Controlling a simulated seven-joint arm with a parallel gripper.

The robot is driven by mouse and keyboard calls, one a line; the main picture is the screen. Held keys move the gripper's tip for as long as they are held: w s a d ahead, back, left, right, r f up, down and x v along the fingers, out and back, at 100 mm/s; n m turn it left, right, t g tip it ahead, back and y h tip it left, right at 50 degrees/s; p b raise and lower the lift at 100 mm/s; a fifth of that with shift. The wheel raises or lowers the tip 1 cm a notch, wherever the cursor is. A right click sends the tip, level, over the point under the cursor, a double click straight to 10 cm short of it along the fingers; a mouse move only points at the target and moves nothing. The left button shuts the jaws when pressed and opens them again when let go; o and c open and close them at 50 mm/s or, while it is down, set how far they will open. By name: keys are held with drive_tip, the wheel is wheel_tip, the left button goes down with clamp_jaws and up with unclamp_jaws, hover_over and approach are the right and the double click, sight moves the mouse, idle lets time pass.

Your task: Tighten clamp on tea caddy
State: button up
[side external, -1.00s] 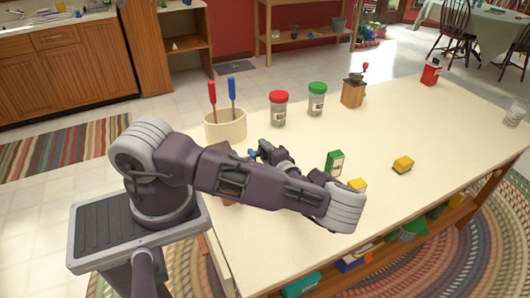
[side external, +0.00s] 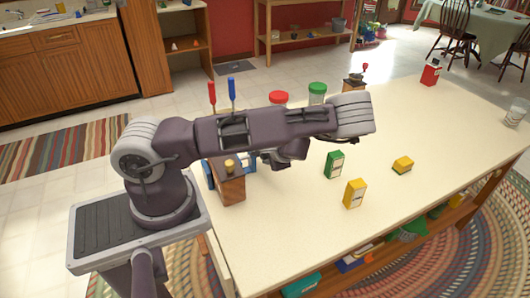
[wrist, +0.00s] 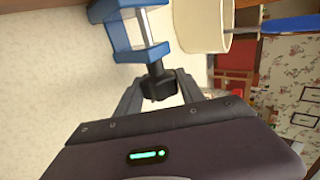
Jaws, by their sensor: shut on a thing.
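The tea caddy, a brown wooden box (side external: 230,187) with a brass-coloured knob on top, stands at the table's near left, partly behind my arm. A blue clamp (side external: 249,162) is at the caddy; some of it is hidden. In the wrist view, the blue clamp frame (wrist: 152,52) shows with its metal screw and a black knob (wrist: 158,84). My gripper (wrist: 160,88) has its fingers around this black knob, shut on it. In the side view my gripper (side external: 268,158) is low beside the clamp, mostly hidden under my forearm.
A green box (side external: 334,165), a yellow box (side external: 354,193) and a lying yellow box (side external: 402,165) are right of my arm. Red-lidded (side external: 279,97) and green-lidded (side external: 317,93) jars stand behind it. A cream crock (wrist: 200,25) is close to the clamp. The table's right side is mostly clear.

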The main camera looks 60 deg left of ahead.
drive_tip(key=h, duration=0.4)
drive_tip(key=shift+a+r+h, duration=0.1)
drive_tip(key=shift+h, duration=0.2)
drive_tip(key=shift+s+h, duration=0.1)
drive_tip(key=shift+h, duration=0.4)
drive_tip(key=o, duration=1.4)
drive_tip(key=v, duration=0.7)
